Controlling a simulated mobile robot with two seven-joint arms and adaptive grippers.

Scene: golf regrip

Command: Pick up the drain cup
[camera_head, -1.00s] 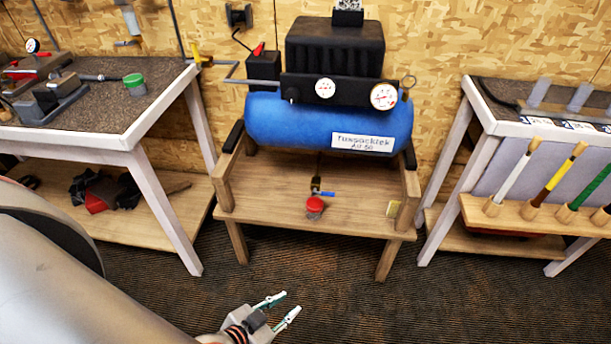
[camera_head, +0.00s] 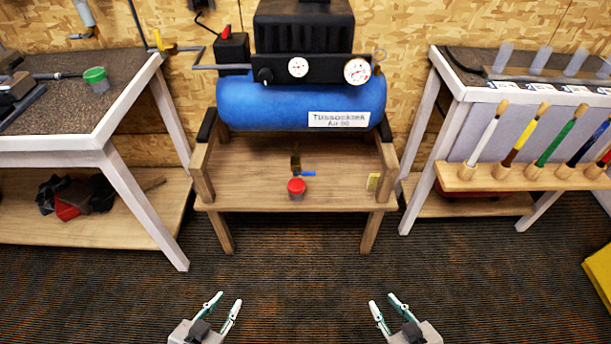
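My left gripper (camera_head: 229,300) is open and empty, low in the view over the floor, left of the cup. My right gripper (camera_head: 381,301) is open and empty, right of the cup. Both are well apart from the stand.
A right bench has a wooden rack (camera_head: 484,180) of several golf clubs with coloured grips. A yellow object (camera_head: 598,270) is at the right edge. The carpet before the stand is clear.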

